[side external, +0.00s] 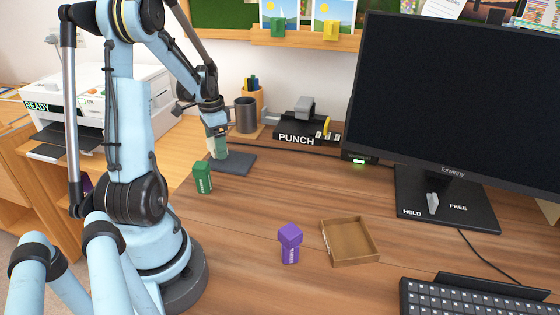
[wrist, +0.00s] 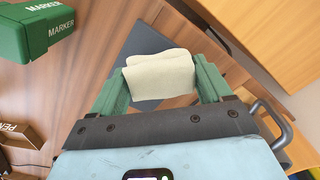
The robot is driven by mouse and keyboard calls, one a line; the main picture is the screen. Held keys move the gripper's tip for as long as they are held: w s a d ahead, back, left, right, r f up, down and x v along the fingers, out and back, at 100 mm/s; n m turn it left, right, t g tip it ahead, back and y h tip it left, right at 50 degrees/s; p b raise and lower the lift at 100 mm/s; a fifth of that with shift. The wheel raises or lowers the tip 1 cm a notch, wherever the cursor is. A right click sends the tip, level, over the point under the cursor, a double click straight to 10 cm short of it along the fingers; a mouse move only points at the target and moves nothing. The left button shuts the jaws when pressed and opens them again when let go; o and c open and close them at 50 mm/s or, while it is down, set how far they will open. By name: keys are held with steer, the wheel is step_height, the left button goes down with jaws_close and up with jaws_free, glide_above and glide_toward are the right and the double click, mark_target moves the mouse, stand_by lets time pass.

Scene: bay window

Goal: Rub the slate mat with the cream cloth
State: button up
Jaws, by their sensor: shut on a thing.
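The slate mat (side external: 239,162) is a dark grey rectangle lying on the wooden desk, left of the hole punch. It also shows in the wrist view (wrist: 145,40), partly hidden by the cloth and my gripper. The cream cloth (wrist: 160,74) is a folded, pale piece between the green fingers of my gripper (wrist: 158,82). My gripper is shut on the cloth, and the cloth is over the mat in the wrist view. In the side external view my gripper (side external: 217,150) points down at the mat's left part. I cannot tell whether the cloth touches the mat.
A green marker box (side external: 202,177) stands close to the mat's near left side. A purple box (side external: 289,243) and an open brown tray (side external: 350,241) are nearer the front. A dark cup (side external: 245,114) and the punch (side external: 307,123) stand behind. The desk middle is clear.

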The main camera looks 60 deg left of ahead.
steer(key=shift+r, duration=3.15)
steer(key=shift+w+d, duration=0.1)
steer(key=w+d+r, duration=0.2)
steer(key=w+d, duration=0.3)
steer(key=d, duration=0.3)
steer(key=w+d+r, duration=0.3)
steer(key=w+d, duration=0.3)
steer(key=d, duration=0.2)
steer(key=d+r, duration=0.1)
steer(key=d, duration=0.7)
steer(key=d+r, duration=0.2)
steer(key=d, duration=0.6)
steer(key=shift+w+r, duration=0.2)
steer(key=shift+r, duration=0.1)
